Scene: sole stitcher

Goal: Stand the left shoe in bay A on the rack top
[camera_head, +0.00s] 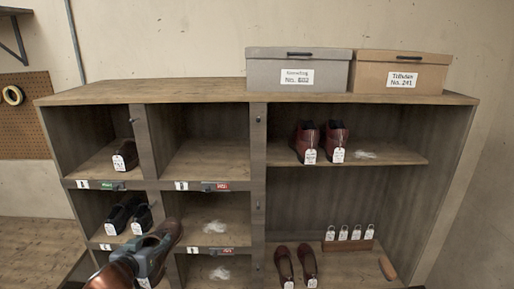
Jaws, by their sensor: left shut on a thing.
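My left gripper (154,256) is low in the head view, in front of the lower left bays, and is shut on a brown leather shoe (170,233). The gripper hides part of this shoe, and a white tag hangs below it. A single dark brown shoe (125,156) with a white tag stands in the upper left bay. The rack top (195,93) is bare wood on its left half. Small white bay labels (82,184) sit on the shelf edges; their letters are too small to read. My right gripper is not in view.
A grey box (298,70) and a tan box (400,73) stand on the rack top's right half. The upper middle bay (205,165) is empty. Black shoes (128,213) fill the lower left bay. Red-brown pairs stand on the right shelves (320,140).

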